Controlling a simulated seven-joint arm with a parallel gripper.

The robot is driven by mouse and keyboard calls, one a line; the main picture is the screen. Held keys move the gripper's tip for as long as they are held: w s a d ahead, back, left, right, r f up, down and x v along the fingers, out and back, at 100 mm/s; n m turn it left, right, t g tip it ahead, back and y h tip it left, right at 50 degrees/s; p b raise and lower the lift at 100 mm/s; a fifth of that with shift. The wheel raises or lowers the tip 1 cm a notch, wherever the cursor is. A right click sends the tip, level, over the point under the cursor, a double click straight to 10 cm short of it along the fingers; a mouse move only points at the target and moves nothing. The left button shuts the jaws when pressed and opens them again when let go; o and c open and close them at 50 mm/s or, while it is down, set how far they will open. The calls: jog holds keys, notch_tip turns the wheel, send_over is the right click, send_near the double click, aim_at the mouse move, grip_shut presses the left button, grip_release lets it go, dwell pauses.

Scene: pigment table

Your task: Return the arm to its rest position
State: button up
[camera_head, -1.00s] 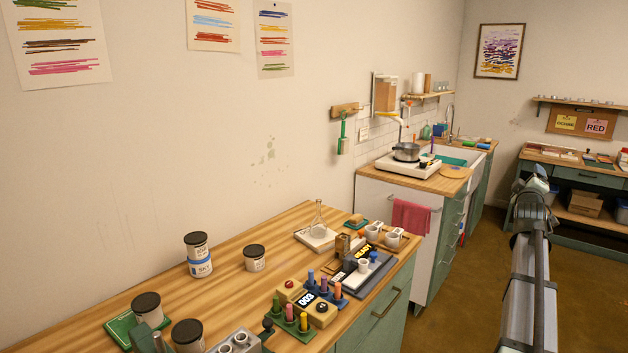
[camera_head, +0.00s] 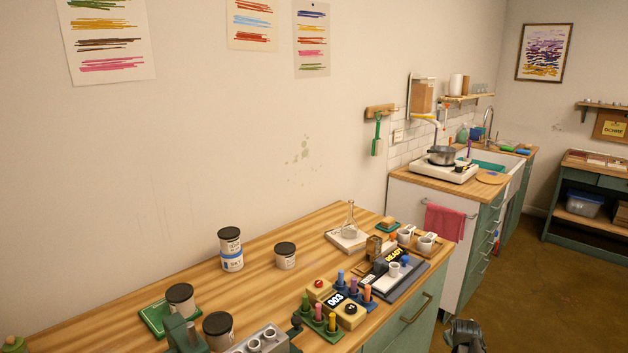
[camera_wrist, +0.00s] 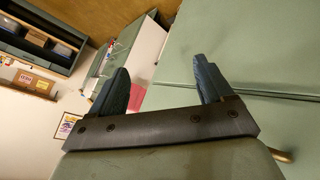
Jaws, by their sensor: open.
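My gripper (camera_head: 466,334) shows only in part at the bottom edge of the head view, to the right of the workbench and over the brown floor. In the wrist view my gripper (camera_wrist: 162,92) is open, with its two dark fingers well apart and nothing between them. The wrist picture is tilted. Green cabinet fronts (camera_wrist: 240,50) lie beyond the right finger. The rest of my arm is out of the head view.
The wooden workbench (camera_head: 325,228) holds jars, coloured pegs in a green holder (camera_head: 318,328), a scale with a flask (camera_head: 349,232) and several small devices. A counter with a hot plate and pot (camera_head: 441,156) stands behind. The brown floor (camera_head: 540,290) at right looks clear.

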jog(key=s+a+f+m+g+y, duration=0.1)
jog(key=s+a+f+g+y, duration=0.4)
jog(key=s+a+f, duration=1.55)
jog(key=s+a+f+g, duration=0.3)
jog(key=s, duration=0.6)
jog(key=s+a+f+m+g, duration=0.1)
jog(key=s+a+f+g, duration=0.1)
jog(key=s, duration=0.8)
jog(key=s+a+f+g+h, duration=0.1)
jog(key=s+a+f+g, duration=0.2)
jog(key=s, duration=0.7)
jog(key=shift+s+a+f+m+g, duration=0.2)
jog(key=shift+a+f+m+g, duration=0.1)
jog(key=shift+a+g, duration=0.45)
jog(key=shift+d, duration=0.1)
